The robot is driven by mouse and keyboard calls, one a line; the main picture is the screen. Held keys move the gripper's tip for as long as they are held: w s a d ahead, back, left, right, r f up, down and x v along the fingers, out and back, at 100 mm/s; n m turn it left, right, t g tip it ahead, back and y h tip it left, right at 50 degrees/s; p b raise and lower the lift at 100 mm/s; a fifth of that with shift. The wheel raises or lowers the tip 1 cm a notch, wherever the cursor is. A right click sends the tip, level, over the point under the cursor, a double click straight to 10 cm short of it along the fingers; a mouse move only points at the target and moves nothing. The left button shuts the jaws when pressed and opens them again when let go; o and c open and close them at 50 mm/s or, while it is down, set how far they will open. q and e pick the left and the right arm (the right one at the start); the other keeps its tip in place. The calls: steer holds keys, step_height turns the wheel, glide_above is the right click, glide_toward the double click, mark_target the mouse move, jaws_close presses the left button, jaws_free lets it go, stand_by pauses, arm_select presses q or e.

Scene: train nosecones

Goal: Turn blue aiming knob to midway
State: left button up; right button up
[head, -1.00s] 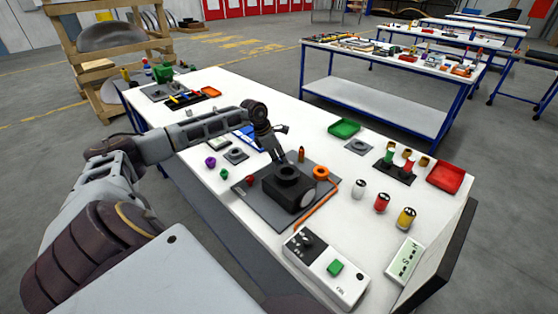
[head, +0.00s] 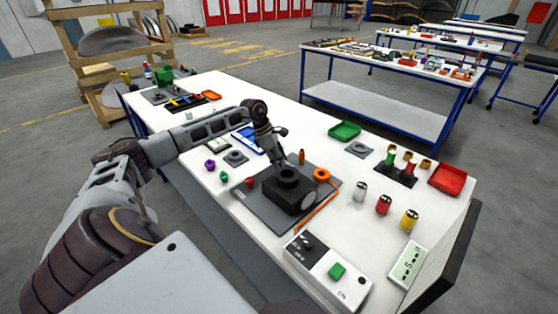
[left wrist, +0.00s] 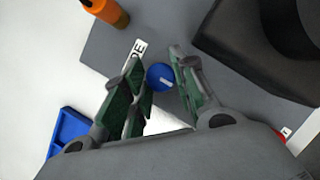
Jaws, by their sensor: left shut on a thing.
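The blue aiming knob (left wrist: 160,77) is a small round cap with a white pointer mark, on the grey base plate (left wrist: 118,47) in the left wrist view. My left gripper (left wrist: 160,73) is shut on it, with a green-padded finger on either side. In the head view my left gripper (head: 279,158) reaches down to the far edge of the grey plate (head: 262,213), behind the black block (head: 290,190). It hides the knob there. A label ending in "DE" (left wrist: 138,48) is partly visible beside the knob. My right gripper is not in view.
A white control box with a green button (head: 337,271) is at the front. Red (head: 383,205) and yellow (head: 409,220) cylinders stand to the right. A blue tray (left wrist: 69,130) lies near the gripper.

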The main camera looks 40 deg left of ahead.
arm_select(q)
steer(key=o, duration=0.7)
steer(key=shift+v, duration=6)
steer(key=shift+r, duration=0.2)
